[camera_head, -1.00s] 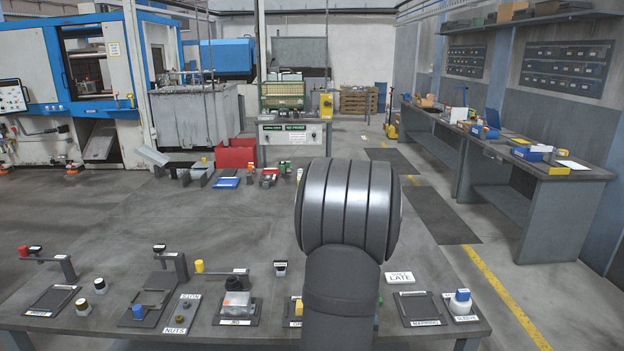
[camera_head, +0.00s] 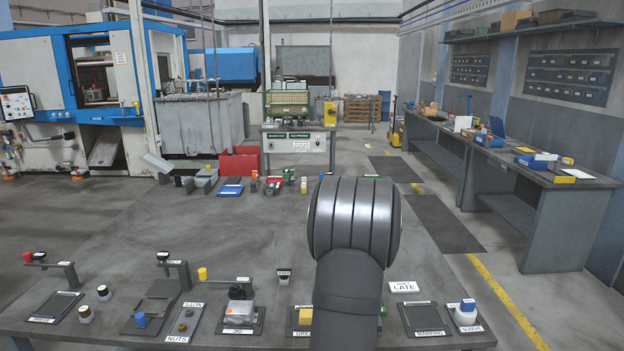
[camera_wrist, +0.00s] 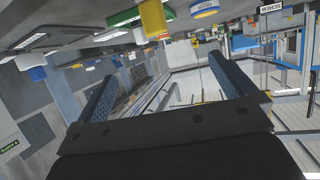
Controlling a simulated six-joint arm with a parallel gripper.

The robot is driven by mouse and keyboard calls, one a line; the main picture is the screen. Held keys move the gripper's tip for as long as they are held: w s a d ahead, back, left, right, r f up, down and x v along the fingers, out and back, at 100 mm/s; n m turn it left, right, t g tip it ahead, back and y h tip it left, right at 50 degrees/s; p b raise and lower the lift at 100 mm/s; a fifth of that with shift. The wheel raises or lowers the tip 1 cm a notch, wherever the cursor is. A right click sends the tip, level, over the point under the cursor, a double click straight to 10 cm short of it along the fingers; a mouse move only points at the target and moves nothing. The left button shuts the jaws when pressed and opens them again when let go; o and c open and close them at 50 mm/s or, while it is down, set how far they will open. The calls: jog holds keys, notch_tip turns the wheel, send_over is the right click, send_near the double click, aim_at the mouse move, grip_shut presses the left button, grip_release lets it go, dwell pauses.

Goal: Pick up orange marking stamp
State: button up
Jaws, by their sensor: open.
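I cannot single out an orange marking stamp with certainty. In the head view, a yellow-orange block (camera_head: 305,316) sits on a labelled plate at the bench front, partly hidden by my arm. A yellow knob (camera_head: 203,273) stands on a dark bracket to its left. My gripper (camera_wrist: 163,88) shows only in the wrist view, with its two blue textured fingers spread and nothing between them. That view is tilted and seems upside down. A yellow block (camera_wrist: 153,18) and a green-and-white piece (camera_wrist: 124,17) show at its top edge, beyond the fingers.
The bench (camera_head: 255,270) holds several brackets, labelled plates and small knobs. A white-and-blue bottle (camera_head: 466,312) stands at its right end, beside a dark tray (camera_head: 424,318). A red bin (camera_head: 240,163) and small parts stand farther back. The middle of the bench is mostly clear.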

jog(key=shift+s+r, duration=0.15)
jog(key=shift+s, duration=0.2)
jog(key=shift+c, duration=0.2)
